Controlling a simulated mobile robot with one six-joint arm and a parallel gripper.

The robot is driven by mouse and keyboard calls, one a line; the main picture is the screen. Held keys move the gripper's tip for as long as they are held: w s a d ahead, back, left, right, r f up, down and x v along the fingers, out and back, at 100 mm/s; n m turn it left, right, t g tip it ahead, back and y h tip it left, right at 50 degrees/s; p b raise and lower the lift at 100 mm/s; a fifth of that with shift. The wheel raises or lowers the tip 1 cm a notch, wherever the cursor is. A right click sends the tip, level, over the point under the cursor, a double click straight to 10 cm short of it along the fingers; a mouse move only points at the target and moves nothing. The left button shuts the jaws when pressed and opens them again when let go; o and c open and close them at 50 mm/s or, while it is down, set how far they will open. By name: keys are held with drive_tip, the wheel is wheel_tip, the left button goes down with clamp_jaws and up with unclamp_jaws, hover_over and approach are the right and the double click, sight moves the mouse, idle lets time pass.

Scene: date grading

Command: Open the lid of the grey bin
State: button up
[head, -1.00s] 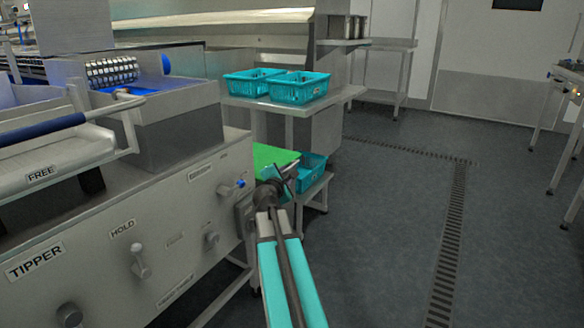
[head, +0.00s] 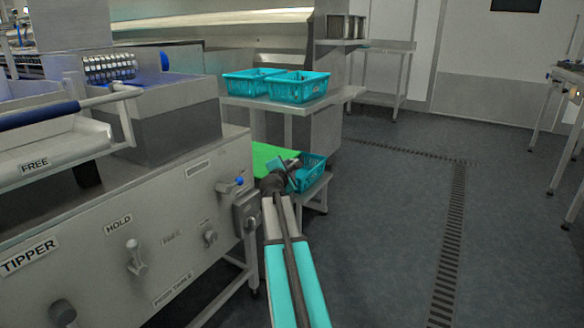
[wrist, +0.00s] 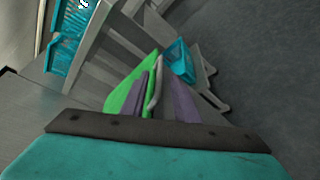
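I cannot make out a grey bin or its lid for certain in either view. My gripper (head: 290,172) is at the end of my outstretched arm, in front of the green surface (head: 262,156) beside the machine. In the wrist view, two purple-grey fingers (wrist: 160,98) stand apart, so the gripper looks open. A thin, curved grey bar (wrist: 154,90) shows between them. I cannot tell what it belongs to or whether a finger touches it. The green surface also shows behind the fingers in the wrist view (wrist: 122,98).
The grey machine panel (head: 90,245) with knobs and levers stands close on the left. A teal crate (head: 311,172) sits on a low stand past my gripper. Two more teal crates (head: 298,88) stand on a shelf (head: 340,96) above. The floor (head: 390,220) on the right is clear.

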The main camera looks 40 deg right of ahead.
sight(292, 164)
drive_tip(key=shift+b+x, duration=1.05)
drive_tip(key=shift+x, duration=2.05)
clamp_jaws()
drive_tip(key=shift+w+d, duration=0.1)
drive_tip(key=shift+d, duration=0.15)
drive_tip(key=shift+a+r, duration=0.15)
drive_tip(key=shift+a, duration=0.1)
